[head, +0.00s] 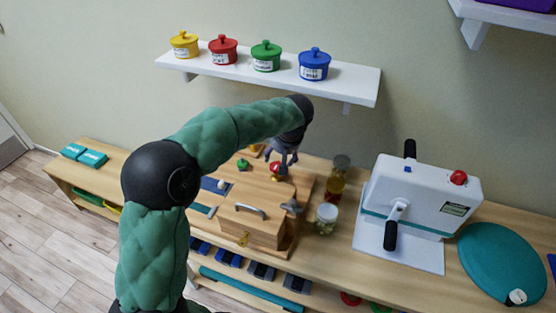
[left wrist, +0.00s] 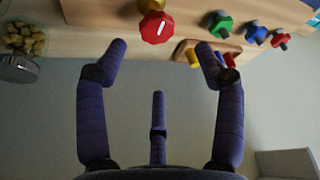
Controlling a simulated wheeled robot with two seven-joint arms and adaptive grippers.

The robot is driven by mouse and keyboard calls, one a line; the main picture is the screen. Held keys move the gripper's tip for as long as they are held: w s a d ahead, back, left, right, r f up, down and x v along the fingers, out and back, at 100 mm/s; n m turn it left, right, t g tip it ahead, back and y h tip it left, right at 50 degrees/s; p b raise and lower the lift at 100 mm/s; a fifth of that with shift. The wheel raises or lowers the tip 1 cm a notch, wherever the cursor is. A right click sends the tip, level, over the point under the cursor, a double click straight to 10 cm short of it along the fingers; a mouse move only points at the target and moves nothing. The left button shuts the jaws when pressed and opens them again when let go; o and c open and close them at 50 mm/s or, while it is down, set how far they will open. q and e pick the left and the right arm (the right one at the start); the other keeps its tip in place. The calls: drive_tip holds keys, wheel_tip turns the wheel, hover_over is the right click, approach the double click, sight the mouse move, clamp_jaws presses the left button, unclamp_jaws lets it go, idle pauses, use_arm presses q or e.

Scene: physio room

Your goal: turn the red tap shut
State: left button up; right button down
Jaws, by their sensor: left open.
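The red tap (left wrist: 157,27) has a faceted red knob with a short white line, on a brass body, in the left wrist view. In the head view the red tap (head: 277,168) shows as a small red patch on the wooden board, partly hidden by my gripper. My left gripper (head: 283,161) is over the board, close to the tap. In the left wrist view its fingers (left wrist: 161,48) are spread wide, with the red knob just beyond and between the tips. Nothing is held, and I see no contact. My right gripper is in neither view.
Green (left wrist: 219,24) and blue (left wrist: 256,34) knobs stand beside the tap. A wooden box (head: 252,225) with a metal handle is in front on the board. Jars (head: 327,218) stand to its right, then a white machine (head: 420,200). A shelf (head: 270,72) with pots hangs above.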

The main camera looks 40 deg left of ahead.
use_arm(q)
drive_tip(key=shift+v, duration=2.2)
